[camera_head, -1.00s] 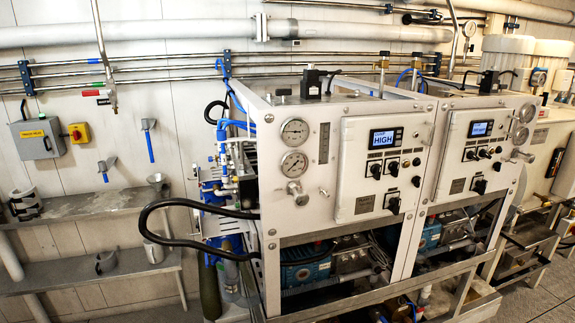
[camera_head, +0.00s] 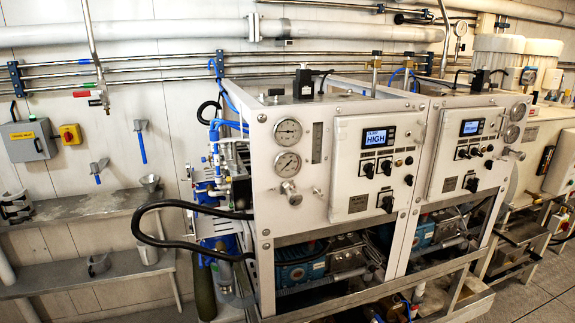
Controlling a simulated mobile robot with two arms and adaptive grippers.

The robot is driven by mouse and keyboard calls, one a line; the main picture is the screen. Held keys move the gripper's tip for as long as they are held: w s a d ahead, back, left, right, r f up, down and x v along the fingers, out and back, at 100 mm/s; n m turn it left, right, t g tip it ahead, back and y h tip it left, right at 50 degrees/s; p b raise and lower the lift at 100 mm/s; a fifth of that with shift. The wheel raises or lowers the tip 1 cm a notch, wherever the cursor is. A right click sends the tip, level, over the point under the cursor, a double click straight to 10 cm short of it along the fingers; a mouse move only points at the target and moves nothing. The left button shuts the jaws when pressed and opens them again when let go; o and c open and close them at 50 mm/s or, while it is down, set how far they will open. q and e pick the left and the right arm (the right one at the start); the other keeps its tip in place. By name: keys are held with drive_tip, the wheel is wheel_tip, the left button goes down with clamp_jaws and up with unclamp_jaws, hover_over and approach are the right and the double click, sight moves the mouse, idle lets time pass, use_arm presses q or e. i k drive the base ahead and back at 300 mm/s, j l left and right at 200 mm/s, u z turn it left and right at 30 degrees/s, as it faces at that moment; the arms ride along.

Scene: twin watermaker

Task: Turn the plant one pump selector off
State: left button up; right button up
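Two white watermaker units stand side by side on one frame. The nearer, left unit has a control panel (camera_head: 374,165) with a lit display (camera_head: 379,137) whose large word reads HIGH. Below the display are several small black selector knobs (camera_head: 369,170) and a larger black rotary switch (camera_head: 387,203) low on the panel. Which knob is the pump selector is too small to read. The second unit's panel (camera_head: 465,155) has its own lit display (camera_head: 472,127) and similar knobs. Neither of my grippers shows in the view.
Two pressure gauges (camera_head: 288,148) and a round metal valve knob (camera_head: 291,194) are left of the panel. A black hose (camera_head: 150,232) bulges out from the unit's left side. Wall shelves (camera_head: 85,205) are at the left. Floor shows at the lower right.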

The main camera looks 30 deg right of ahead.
sight(386, 167)
drive_tip(key=z, duration=1.55)
